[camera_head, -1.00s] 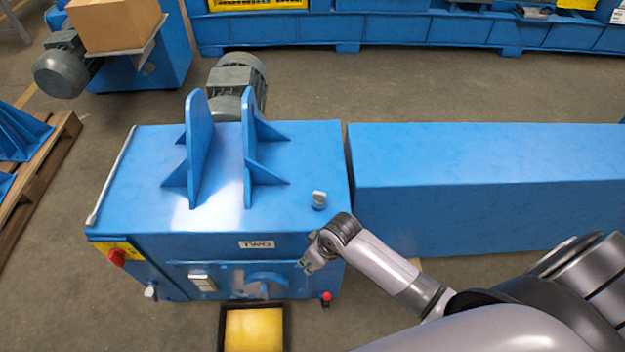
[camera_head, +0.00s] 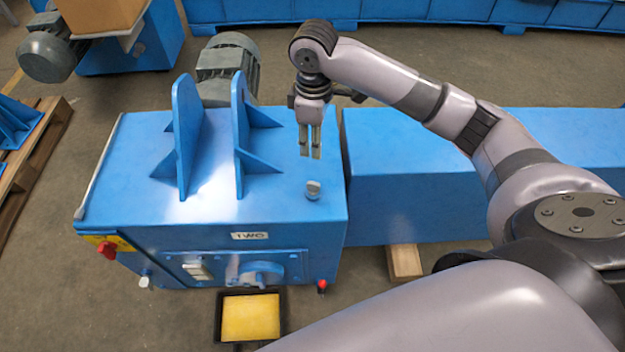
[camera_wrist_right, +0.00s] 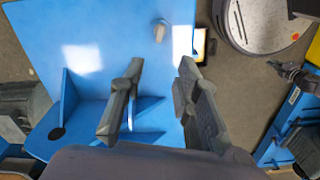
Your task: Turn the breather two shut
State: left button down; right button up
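The breather (camera_head: 313,189) is a small grey-white knob standing on the blue box marked TWO (camera_head: 200,222), near its front right corner. In the right wrist view the breather (camera_wrist_right: 160,31) shows beyond the fingertips. My right gripper (camera_head: 311,155) points down above the box top, just behind the breather and apart from it. In the wrist view its two fingers (camera_wrist_right: 162,66) are spread with nothing between them. I cannot tell the breather's turn position.
Two upright blue brackets (camera_head: 188,135) stand on the box, left of my gripper, with a grey motor (camera_head: 228,68) behind. A long blue housing (camera_head: 400,170) lies to the right. A black tray with a yellow pad (camera_head: 250,318) sits on the floor in front.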

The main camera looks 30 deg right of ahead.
aim_at(313, 183)
notch_tip(313, 183, down, 17)
jog(key=shift+f+b, duration=0.1)
jog(key=shift+b, duration=0.45)
jog(key=shift+c, duration=0.2)
grip_shut()
